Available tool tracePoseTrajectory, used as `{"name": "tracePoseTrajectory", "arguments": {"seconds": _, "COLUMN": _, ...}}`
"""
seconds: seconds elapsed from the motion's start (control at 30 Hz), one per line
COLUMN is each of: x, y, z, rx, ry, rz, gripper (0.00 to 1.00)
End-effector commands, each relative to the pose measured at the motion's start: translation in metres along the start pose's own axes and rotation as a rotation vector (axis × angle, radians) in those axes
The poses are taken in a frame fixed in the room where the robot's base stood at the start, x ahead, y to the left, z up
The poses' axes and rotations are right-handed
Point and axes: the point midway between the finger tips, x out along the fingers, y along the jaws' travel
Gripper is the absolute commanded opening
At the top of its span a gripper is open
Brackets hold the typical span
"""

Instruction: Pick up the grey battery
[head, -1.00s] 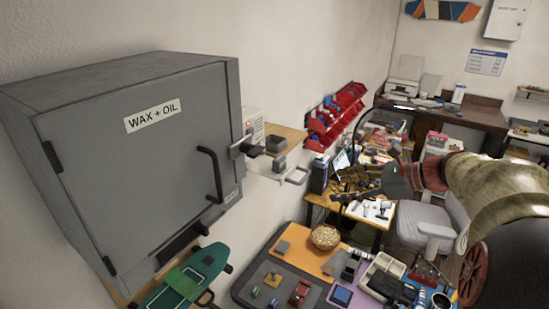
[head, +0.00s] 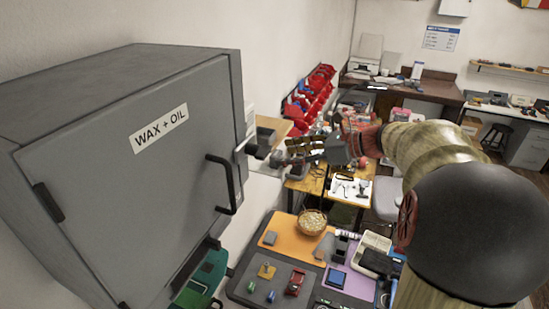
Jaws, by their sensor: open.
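I cannot single out the grey battery for certain. A small dark grey block (head: 278,158) shows at the wall shelf (head: 262,169), just right of the grey cabinet, partly hidden by the cabinet's latch. A flat grey piece (head: 269,238) lies on the orange mat of the table below. My gripper (head: 327,146) is open, at the end of my arm in the middle of the head view. It is right of the shelf and appears apart from both grey pieces. Its fingers are small and hard to separate from the clutter behind.
A large grey cabinet (head: 95,215) labelled "WAX + OIL" fills the left, its black handle (head: 225,185) sticking out. A grey bin (head: 266,135) stands on the shelf. Red bins (head: 312,90) hang on the wall. The table below holds a bowl (head: 312,221) and several small items.

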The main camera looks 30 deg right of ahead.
Motion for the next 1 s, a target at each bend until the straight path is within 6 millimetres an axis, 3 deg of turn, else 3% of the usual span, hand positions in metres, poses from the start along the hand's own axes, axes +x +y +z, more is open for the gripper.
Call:
{"name": "tracePoseTrajectory", "arguments": {"seconds": 0.2, "x": 0.031, "y": -0.004, "z": 0.002, "rx": 0.0, "ry": 0.0, "rz": 0.003, "gripper": 0.55}}
{"name": "tracePoseTrajectory", "arguments": {"seconds": 0.33, "x": 0.042, "y": -0.004, "z": 0.001, "rx": -0.001, "ry": 0.001, "rz": 0.002, "gripper": 0.55}}
{"name": "tracePoseTrajectory", "arguments": {"seconds": 0.6, "x": 0.043, "y": -0.005, "z": 0.0, "rx": 0.0, "ry": 0.001, "rz": 0.0, "gripper": 0.53}}
{"name": "tracePoseTrajectory", "arguments": {"seconds": 1.0, "x": 0.043, "y": -0.005, "z": 0.0, "rx": 0.0, "ry": 0.001, "rz": 0.0, "gripper": 0.31}}
